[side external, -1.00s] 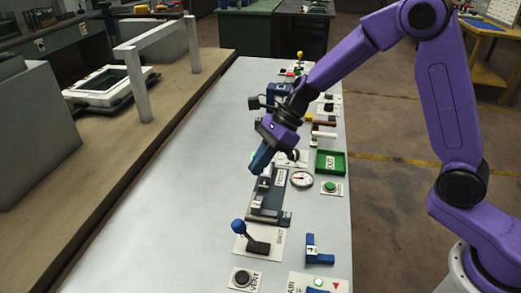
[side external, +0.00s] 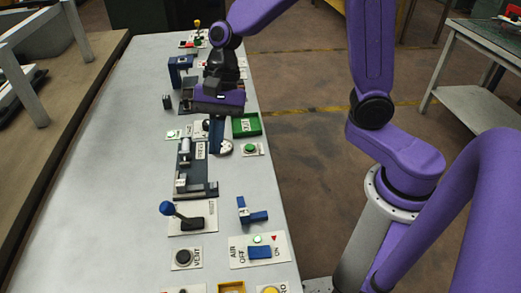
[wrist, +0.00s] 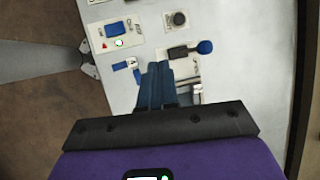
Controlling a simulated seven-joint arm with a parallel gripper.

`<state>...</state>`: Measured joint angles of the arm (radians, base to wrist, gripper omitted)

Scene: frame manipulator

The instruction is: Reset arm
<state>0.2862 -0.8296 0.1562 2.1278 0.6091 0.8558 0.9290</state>
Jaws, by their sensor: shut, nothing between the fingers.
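My gripper (side external: 218,148) hangs over the right part of the bench, fingers pointing down, close to the round gauge (side external: 227,149), which it partly covers. Whether it touches the gauge cannot be told. Its blue fingers also show in the wrist view (wrist: 158,68), side by side with nothing held. A grey press-like fixture (side external: 198,188) lies just in front of it and to the left. The blue-knobbed lever (side external: 167,208) stands nearer the camera; it also shows in the wrist view (wrist: 204,47).
A green tray (side external: 260,123) and green button (side external: 250,149) sit right of my gripper. A blue clamp (side external: 180,64) stands behind it. The VENT button (side external: 184,257), AIR panel (side external: 281,244) and blue bracket (side external: 252,215) are nearer. The bench's left side (side external: 95,190) is clear.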

